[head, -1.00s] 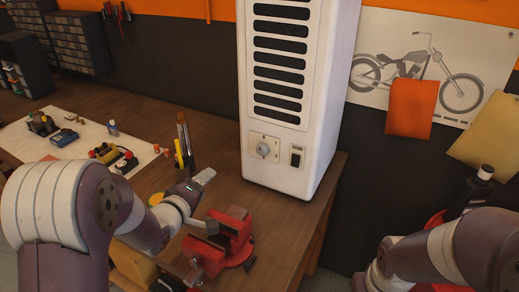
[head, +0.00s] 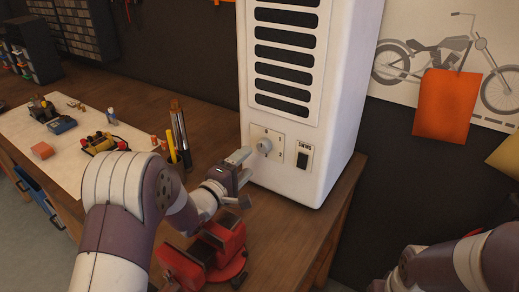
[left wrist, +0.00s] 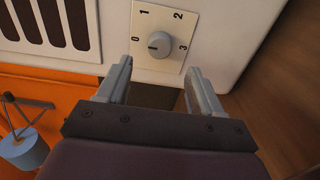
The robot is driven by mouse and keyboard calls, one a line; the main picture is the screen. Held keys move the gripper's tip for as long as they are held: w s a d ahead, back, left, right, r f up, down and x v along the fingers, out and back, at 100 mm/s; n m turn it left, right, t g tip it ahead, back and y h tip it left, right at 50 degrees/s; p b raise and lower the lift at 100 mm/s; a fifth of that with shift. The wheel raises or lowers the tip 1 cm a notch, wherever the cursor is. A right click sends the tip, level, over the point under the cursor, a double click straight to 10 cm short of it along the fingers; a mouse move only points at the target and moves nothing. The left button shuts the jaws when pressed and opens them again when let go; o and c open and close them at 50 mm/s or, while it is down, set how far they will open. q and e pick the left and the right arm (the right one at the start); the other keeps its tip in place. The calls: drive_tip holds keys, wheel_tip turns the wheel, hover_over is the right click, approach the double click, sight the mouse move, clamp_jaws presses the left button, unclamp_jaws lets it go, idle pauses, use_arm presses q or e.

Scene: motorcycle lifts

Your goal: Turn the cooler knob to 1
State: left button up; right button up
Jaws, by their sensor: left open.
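The white cooler (head: 345,95) stands on the wooden bench. Its round grey knob (head: 265,146) sits on a cream dial plate low on the front. In the left wrist view the knob (left wrist: 160,45) shows clearly, with 0, 1, 2 and 3 printed around it; its dark mark appears to point toward 0. My left gripper (head: 243,178) is open and empty, just in front of and below the dial. In the left wrist view its fingers (left wrist: 160,82) are spread below the knob, apart from it. My right gripper is out of view.
A black rocker switch (head: 302,158) is right of the dial. A red vise (head: 212,250) stands on the bench below my left gripper. A pen holder (head: 178,150) stands to the left. A light mat (head: 75,160) holds small parts.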

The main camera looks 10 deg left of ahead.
sight(261, 149)
use_arm(q)
drive_tip(key=p+x, duration=0.1)
drive_tip(key=x, duration=0.6)
drive_tip(key=shift+c, duration=0.3)
drive_tip(key=c, duration=1)
